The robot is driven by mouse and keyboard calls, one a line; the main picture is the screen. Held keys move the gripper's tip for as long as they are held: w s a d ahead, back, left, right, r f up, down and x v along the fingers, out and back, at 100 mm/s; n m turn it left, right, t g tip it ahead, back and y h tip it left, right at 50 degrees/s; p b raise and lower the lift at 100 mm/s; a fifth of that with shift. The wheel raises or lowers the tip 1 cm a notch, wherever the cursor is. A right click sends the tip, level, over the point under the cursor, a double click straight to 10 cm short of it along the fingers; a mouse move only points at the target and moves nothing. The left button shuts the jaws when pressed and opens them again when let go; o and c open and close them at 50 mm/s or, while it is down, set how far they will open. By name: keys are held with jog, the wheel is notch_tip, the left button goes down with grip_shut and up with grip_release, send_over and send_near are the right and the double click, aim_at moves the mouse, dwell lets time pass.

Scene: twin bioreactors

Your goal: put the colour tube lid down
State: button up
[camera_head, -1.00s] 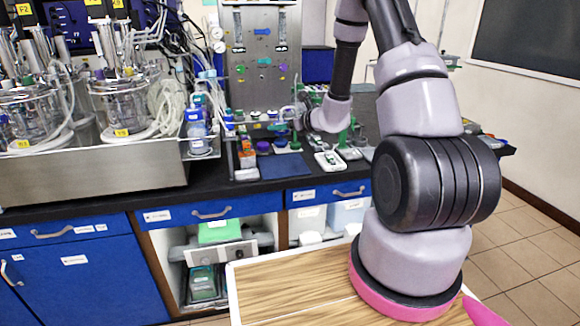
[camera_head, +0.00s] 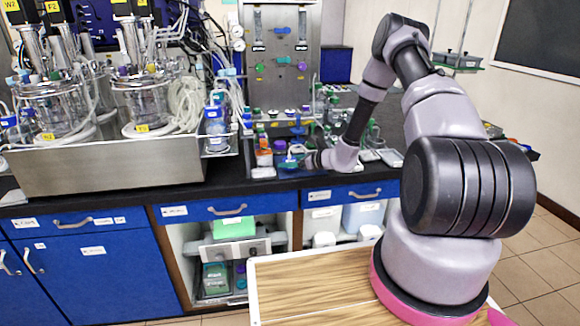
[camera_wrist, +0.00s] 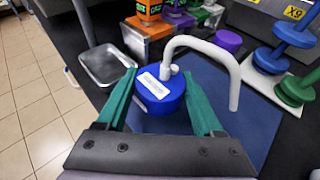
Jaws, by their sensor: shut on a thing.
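The blue lid (camera_wrist: 158,103) has a white label on top and a white bent tube rising from it and curving to the right. My gripper (camera_wrist: 160,78) has its green fingers on either side of the lid and is shut on it. The lid is over the dark blue mat (camera_wrist: 262,125) on the bench; I cannot tell whether it touches the mat. In the head view my gripper (camera_head: 300,158) is small at the bench, over the mat area, and the lid is hard to make out.
A metal tray (camera_wrist: 105,65) lies at the left. An orange block (camera_wrist: 148,32) and a purple cap (camera_wrist: 228,41) stand behind the lid. Blue and green spool-like pieces (camera_wrist: 285,55) stand at the right. Bioreactor vessels (camera_head: 145,100) sit at the left of the bench.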

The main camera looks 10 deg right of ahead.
jog(key=shift+f, duration=0.75)
jog(key=shift+f, duration=0.1)
jog(key=o, duration=1.3)
